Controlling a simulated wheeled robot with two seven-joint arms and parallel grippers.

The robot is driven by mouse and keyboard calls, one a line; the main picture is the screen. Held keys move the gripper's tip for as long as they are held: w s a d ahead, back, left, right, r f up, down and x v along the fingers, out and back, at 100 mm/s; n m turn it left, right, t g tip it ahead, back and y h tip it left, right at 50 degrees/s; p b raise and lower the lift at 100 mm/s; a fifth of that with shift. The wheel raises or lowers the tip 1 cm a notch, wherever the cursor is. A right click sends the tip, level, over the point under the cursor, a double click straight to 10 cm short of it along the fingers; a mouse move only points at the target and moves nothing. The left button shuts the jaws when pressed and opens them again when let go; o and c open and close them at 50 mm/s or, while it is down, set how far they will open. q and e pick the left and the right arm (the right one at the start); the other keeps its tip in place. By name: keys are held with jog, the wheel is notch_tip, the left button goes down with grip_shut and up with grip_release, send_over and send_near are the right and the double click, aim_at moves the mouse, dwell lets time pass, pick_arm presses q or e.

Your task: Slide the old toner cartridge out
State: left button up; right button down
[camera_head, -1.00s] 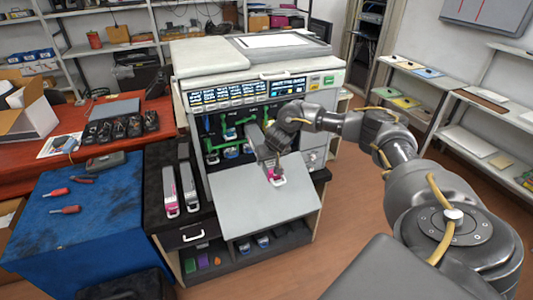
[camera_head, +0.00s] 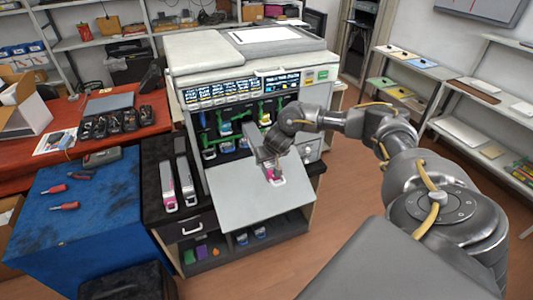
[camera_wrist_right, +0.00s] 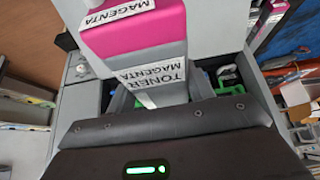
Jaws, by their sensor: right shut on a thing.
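The magenta toner cartridge (camera_head: 274,173) is a long grey bar with a magenta front end, sticking out of the printer (camera_head: 245,95) over its lowered front door (camera_head: 235,195). Its rear end appears to be still at the printer's opening; the arm hides part of it. My right gripper (camera_head: 271,160) is shut on the cartridge near its front end. The right wrist view shows the cartridge's magenta face (camera_wrist_right: 135,38) and "TONER MAGENTA" label close to the dark gripper (camera_wrist_right: 165,120). My left gripper is not in view.
Two similar cartridges (camera_head: 169,190) (camera_head: 187,183) lie on the black cabinet top left of the door. A blue-covered table (camera_head: 95,215) with screwdrivers stands further left. Open floor lies to the right, before shelves (camera_head: 470,90).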

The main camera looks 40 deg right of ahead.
aim_at(271, 163)
jog(key=shift+s+a+r+p, duration=0.15)
jog(key=shift+s+r+p, duration=0.2)
jog(key=shift+s+p, duration=0.15)
jog(key=shift+s+a+r+p, duration=0.1)
jog(key=shift+s+r+p, duration=0.2)
jog(key=shift+s+p, duration=0.2)
jog(key=shift+s+a+r, duration=0.15)
jog(key=shift+s+a, duration=0.05)
jog(key=shift+s, duration=0.3)
jog(key=shift+s+a+r, duration=0.15)
jog(key=shift+s+a, duration=0.05)
jog(key=shift+s, duration=0.3)
